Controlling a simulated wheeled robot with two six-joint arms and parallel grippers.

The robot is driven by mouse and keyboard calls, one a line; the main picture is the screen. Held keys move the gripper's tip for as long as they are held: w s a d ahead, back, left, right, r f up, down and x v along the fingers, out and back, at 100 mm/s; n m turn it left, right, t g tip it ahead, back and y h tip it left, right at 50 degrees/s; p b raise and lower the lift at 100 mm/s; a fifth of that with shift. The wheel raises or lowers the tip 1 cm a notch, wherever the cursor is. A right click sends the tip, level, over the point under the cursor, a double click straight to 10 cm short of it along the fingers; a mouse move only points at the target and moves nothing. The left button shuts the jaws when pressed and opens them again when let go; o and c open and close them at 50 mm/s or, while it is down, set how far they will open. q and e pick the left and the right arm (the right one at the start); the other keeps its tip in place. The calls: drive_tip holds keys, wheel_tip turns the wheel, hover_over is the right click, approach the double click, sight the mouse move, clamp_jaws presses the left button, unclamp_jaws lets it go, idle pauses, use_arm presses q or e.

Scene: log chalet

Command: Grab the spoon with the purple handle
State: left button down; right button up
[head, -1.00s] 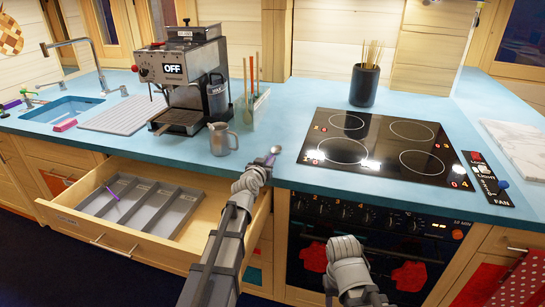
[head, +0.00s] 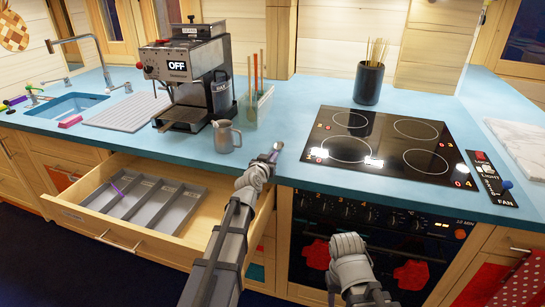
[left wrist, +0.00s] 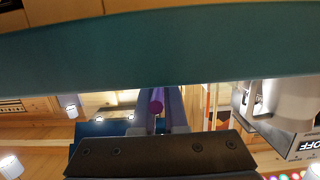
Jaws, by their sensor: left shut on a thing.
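A spoon (head: 277,147) stands up out of my left gripper (head: 267,160), its metal end showing above the fingers, near the counter's front edge. In the left wrist view a purple round handle end (left wrist: 156,107) shows between the closed fingers (left wrist: 163,112). The left gripper is shut on this spoon. Another thin purple thing (head: 117,188) lies in the left part of the grey drawer tray (head: 150,225). My right gripper (head: 347,243) is seen from behind, low before the oven, and its jaws are hidden.
The drawer (head: 90,232) is pulled open at left. The blue counter (head: 290,125) holds a coffee machine (head: 190,70), a metal jug (head: 226,137), a black hob (head: 385,145) and a utensil pot (head: 368,84). Counter between jug and hob is mostly clear.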

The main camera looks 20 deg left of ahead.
use_arm(q)
wheel_tip(320, 180, up, 10)
drive_tip(key=p, duration=0.9)
drive_tip(key=shift+f, duration=0.25)
